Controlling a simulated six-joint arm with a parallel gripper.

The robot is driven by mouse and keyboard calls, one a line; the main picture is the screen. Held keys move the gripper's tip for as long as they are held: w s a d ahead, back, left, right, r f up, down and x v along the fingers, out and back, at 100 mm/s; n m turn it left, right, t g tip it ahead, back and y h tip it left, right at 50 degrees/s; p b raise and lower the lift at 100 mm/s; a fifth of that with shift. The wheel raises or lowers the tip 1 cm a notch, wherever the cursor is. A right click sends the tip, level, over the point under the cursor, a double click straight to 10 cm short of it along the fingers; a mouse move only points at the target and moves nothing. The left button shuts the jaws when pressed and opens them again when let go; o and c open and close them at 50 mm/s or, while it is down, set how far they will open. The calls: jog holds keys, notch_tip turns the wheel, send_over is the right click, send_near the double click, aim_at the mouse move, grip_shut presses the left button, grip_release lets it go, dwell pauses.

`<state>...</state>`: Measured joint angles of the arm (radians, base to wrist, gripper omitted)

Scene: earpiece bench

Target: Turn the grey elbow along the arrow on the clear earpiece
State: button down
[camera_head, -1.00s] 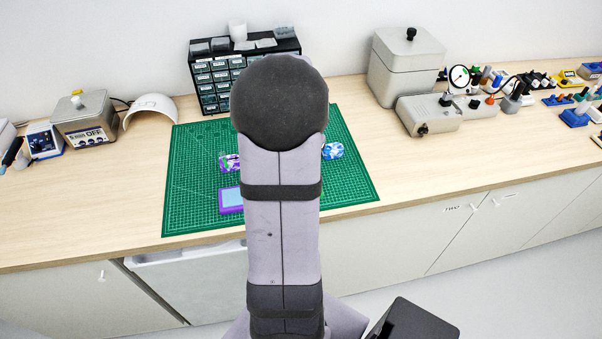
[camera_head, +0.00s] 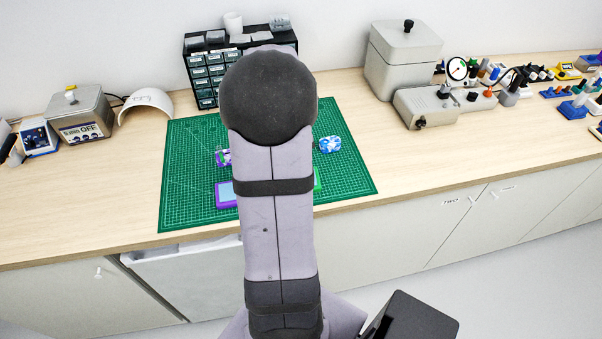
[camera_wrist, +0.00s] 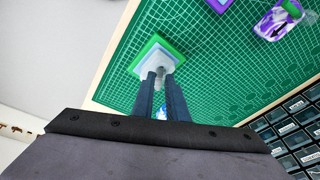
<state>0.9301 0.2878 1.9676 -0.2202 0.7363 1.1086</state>
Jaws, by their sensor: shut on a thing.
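My gripper (camera_wrist: 160,76) shows in the wrist view as two dark fingers, close together over the green-edged pad (camera_wrist: 142,60). It is shut on a small pale part, which I take for the grey elbow; the fingers hide most of it. A pale, see-through piece, seemingly the clear earpiece (camera_wrist: 161,57), shows at the fingertips on the pad. The arrow on it cannot be made out. In the head view my arm hides the gripper and the clear earpiece; only a green edge of the pad (camera_head: 317,180) shows.
A purple earpiece (camera_wrist: 280,20) with a green elbow and black arrow lies on the green mat (camera_head: 185,180). A blue-white earpiece (camera_head: 329,144) lies right of my arm. A purple-edged pad (camera_head: 225,195) is at left. A drawer cabinet (camera_head: 205,80) stands behind the mat.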

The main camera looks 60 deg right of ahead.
jog(key=shift+f, duration=0.1)
jog(key=shift+m+g+b, duration=0.3)
jog(key=shift+m+b, duration=0.1)
jog(key=shift+m, duration=0.8)
jog(key=shift+a+m+y, duration=0.1)
jog(key=shift+m+y, duration=0.2)
jog(key=shift+m, duration=1)
jog(key=shift+g, duration=0.3)
jog(key=shift+m+b, duration=0.3)
jog(key=shift+m, duration=0.5)
jog(key=c, duration=1.7)
grip_release()
jog(key=shift+o, duration=0.2)
